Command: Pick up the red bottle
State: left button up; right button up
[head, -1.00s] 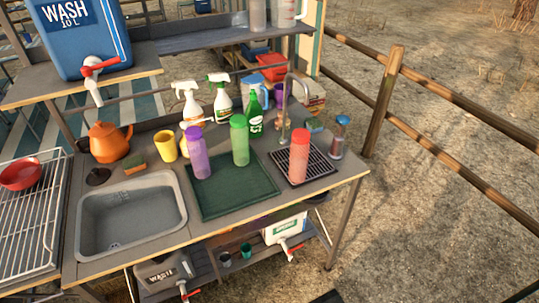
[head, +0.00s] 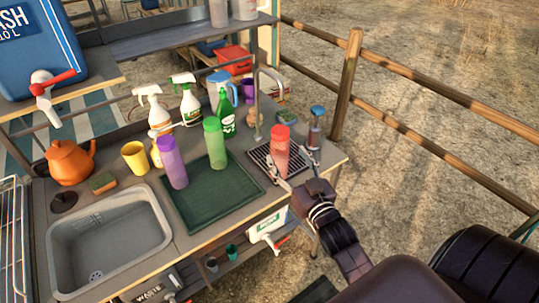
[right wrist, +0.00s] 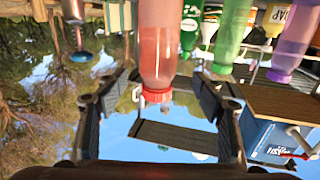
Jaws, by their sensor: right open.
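The red bottle (head: 280,150) stands upright on the black drain grate (head: 258,160) at the right end of the counter. My right gripper (head: 290,168) is open at the near side of the bottle, with one fingertip to each side of it. In the right wrist view, which is upside down, the bottle (right wrist: 160,45) and its red cap appear between the spread fingers (right wrist: 163,90). I cannot tell whether a finger touches it. My left gripper is not in view.
A green bottle (head: 214,143) and a purple bottle (head: 171,162) stand on the dark green mat (head: 215,205) to the left. A blue-topped dispenser (head: 315,128) stands close to the right of the red bottle. A tap (head: 258,105) rises behind the grate.

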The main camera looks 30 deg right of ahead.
aim_at(284, 150)
jog(key=shift+w+d, duration=0.25)
jog(key=shift+w, duration=0.7)
jog(key=w+p, duration=0.1)
jog(key=w, duration=0.1)
jog(key=w+p, duration=0.1)
jog(key=w, duration=0.1)
jog(key=shift+d, duration=0.4)
jog(key=shift+w+d+f, duration=0.1)
jog(key=shift+w, duration=0.25)
jog(key=shift+s, duration=0.1)
jog(key=c, duration=0.5)
grip_shut()
